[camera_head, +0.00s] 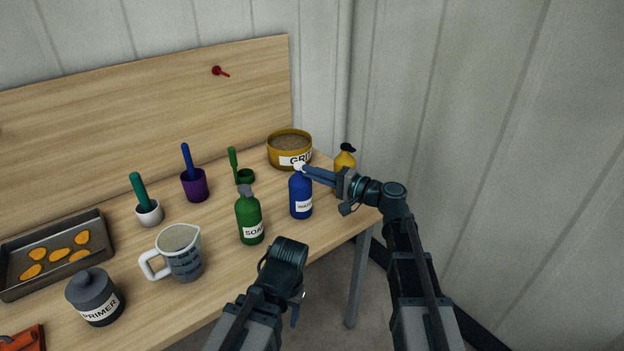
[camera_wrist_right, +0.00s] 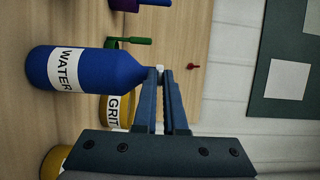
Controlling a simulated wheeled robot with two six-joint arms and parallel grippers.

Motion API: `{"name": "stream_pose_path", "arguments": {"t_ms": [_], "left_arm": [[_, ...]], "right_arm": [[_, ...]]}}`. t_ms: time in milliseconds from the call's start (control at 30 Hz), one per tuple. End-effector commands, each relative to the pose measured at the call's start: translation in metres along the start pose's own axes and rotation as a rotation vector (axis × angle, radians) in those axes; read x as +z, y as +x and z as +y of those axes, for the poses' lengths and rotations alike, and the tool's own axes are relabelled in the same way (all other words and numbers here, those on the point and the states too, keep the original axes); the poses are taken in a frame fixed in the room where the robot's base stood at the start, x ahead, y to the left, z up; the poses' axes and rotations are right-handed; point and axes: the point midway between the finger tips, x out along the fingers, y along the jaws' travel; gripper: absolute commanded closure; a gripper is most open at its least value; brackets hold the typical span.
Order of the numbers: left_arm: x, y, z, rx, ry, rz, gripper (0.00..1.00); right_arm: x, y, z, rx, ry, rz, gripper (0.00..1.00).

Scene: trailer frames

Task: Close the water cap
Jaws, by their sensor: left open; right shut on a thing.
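The blue water bottle (camera_head: 300,197) with its white "WATER" label stands upright near the right end of the wooden table. It also shows in the right wrist view (camera_wrist_right: 90,70), lying sideways in the picture. My right gripper (camera_head: 304,170) is shut on the small white cap (camera_wrist_right: 158,70) at the top of the bottle's neck. The cap sits between its fingertips; whether it is fully down on the neck cannot be told. My left gripper (camera_head: 296,308) is open and empty in front of the table edge, its fingers mostly hidden behind its wrist.
A green soap bottle (camera_head: 249,216) stands left of the water bottle. A yellow grit tub (camera_head: 275,152) is behind it, and a yellow bottle (camera_head: 344,161) is to the right. A measuring jug (camera_head: 186,262), primer pot (camera_head: 92,290) and tray (camera_head: 98,231) are farther left.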

Motion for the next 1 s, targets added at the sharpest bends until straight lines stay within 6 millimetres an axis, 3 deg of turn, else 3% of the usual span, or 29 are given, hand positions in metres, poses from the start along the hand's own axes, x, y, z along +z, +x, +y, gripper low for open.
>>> {"name": "stream_pose_path", "arguments": {"t_ms": [100, 133, 300, 667, 1000], "left_arm": [[0.0, -0.002, 0.0, 0.0, 0.0, 0.0, 0.45], [0.0, -0.002, 0.0, 0.0, 0.0, 0.0, 0.45], [0.0, -0.002, 0.0, 0.0, 0.0, 0.0, 0.45], [0.0, -0.002, 0.0, 0.0, 0.0, 0.0, 0.45], [0.0, -0.003, 0.0, 0.0, 0.0, 0.0, 0.45]], "right_arm": [[0.0, 0.0, -0.001, 0.005, -0.001, -0.001, 1.0], [0.0, 0.0, -0.001, 0.005, -0.001, -0.001, 0.86], [0.0, 0.0, -0.001, 0.005, 0.0, -0.001, 0.6], [0.0, -0.007, -0.001, 0.005, 0.0, 0.001, 0.6], [0.001, -0.074, -0.001, 0.005, 0.0, 0.003, 0.6]]}}
